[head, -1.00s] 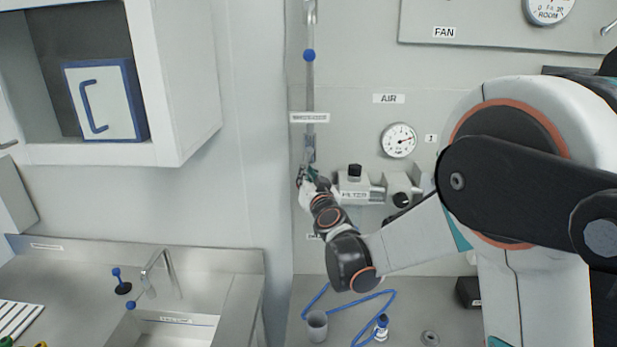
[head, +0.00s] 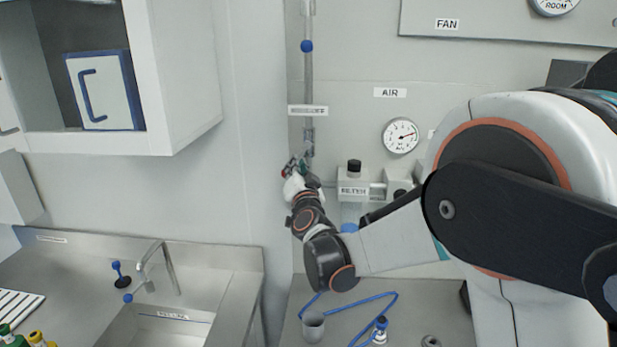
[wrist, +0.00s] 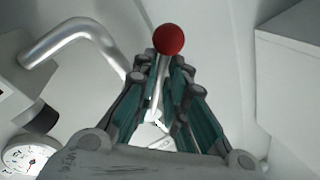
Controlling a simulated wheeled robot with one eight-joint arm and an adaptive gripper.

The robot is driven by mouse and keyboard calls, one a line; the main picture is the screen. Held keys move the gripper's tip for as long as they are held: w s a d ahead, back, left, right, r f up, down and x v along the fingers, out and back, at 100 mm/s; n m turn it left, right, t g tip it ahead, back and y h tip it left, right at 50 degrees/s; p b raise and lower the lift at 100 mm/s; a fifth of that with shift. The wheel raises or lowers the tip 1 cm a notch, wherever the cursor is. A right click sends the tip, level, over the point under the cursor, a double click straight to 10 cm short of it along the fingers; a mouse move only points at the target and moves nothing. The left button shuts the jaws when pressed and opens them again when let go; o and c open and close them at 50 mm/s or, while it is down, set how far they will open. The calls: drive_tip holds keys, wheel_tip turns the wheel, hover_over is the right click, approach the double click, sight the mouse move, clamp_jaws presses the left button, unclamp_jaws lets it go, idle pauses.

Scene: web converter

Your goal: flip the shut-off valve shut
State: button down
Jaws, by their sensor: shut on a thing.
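The shut-off valve sits on the vertical metal pipe (head: 309,85) on the back wall, below a small label (head: 308,110). In the wrist view its lever ends in a red ball knob (wrist: 168,39), with a thin metal shaft below the ball. My gripper (wrist: 168,75) has its fingers closed around that lever, the ball showing just beyond the fingertips. In the head view my gripper (head: 294,167) is at the pipe's lower end, with a bit of red at its left side. The valve body is mostly hidden by the gripper.
The filter unit (head: 352,188) and the air gauge (head: 400,136) are on the wall to the right. A wall cabinet (head: 185,75) hangs at left above the sink (head: 165,328). On the bench below are a grey cup (head: 313,328) and a blue hose (head: 345,307).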

drive_tip(key=a+r+m+t+h+b, duration=0.2)
drive_tip(key=a+r+m+h+b, duration=0.1)
drive_tip(key=m, duration=0.9)
drive_tip(key=shift+a+r+m+t, duration=0.3)
drive_tip(key=shift+a+r, duration=0.15)
drive_tip(key=shift+r, duration=0.6)
drive_tip(key=c, duration=1.7)
unclamp_jaws()
drive_tip(key=a+v, duration=0.1)
drive_tip(key=v, duration=1.1)
